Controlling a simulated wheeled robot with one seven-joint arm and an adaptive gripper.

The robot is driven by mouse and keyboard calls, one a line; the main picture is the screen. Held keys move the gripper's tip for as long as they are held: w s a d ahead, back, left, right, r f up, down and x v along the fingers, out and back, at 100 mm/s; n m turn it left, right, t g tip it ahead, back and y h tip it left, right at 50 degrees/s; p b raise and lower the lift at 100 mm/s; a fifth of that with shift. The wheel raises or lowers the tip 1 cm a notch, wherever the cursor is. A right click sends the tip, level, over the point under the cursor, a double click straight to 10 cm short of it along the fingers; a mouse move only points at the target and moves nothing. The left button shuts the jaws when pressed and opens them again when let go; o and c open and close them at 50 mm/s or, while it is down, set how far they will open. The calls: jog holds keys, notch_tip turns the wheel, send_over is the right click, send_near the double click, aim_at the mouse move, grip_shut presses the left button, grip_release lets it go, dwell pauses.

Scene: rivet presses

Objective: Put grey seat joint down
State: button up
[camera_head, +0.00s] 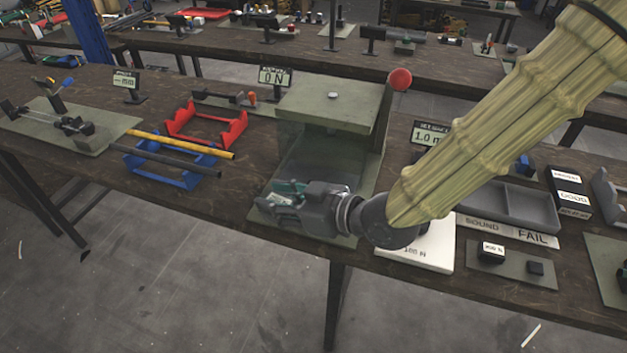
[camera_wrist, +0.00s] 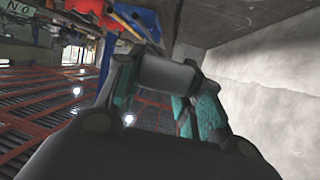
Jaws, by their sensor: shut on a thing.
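My gripper (camera_head: 282,198) is low at the front of the grey-green press (camera_head: 330,106), over the front part of its base. In the wrist view its teal-padded fingers (camera_wrist: 165,85) are shut on a grey block-like piece, which I take to be the grey seat joint (camera_wrist: 168,73). The joint sits between the fingertips. In the head view the joint is hidden or too small to tell from the gripper. Whether it touches a surface below cannot be told.
The press has a lever with a red ball (camera_head: 400,79) on its right. A blue rack (camera_head: 168,163) and red rack (camera_head: 206,127) stand to the left. A white block (camera_head: 420,250), grey tray (camera_head: 507,205) and SOUND/FAIL strip (camera_head: 505,230) lie to the right.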

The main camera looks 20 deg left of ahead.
jog(key=w+p, duration=0.5)
jog(key=w, duration=1.3)
jog(key=f, duration=0.2)
jog(key=f+p, duration=0.1)
jog(key=f, duration=0.1)
jog(key=w+f, duration=0.1)
jog(key=shift+d+f+p, duration=0.35)
jog(key=shift+f+p, duration=0.7)
jog(key=shift+f, duration=1.8)
jog(key=shift+w+f+p, duration=0.15)
jog(key=shift+w+p, duration=0.05)
jog(key=shift+p, duration=0.15)
jog(key=shift+f+b, duration=0.3)
jog(key=shift+f, duration=0.05)
jog(key=o, duration=1.1)
jog(key=shift+r+p, duration=0.15)
jog(key=shift+p, duration=0.2)
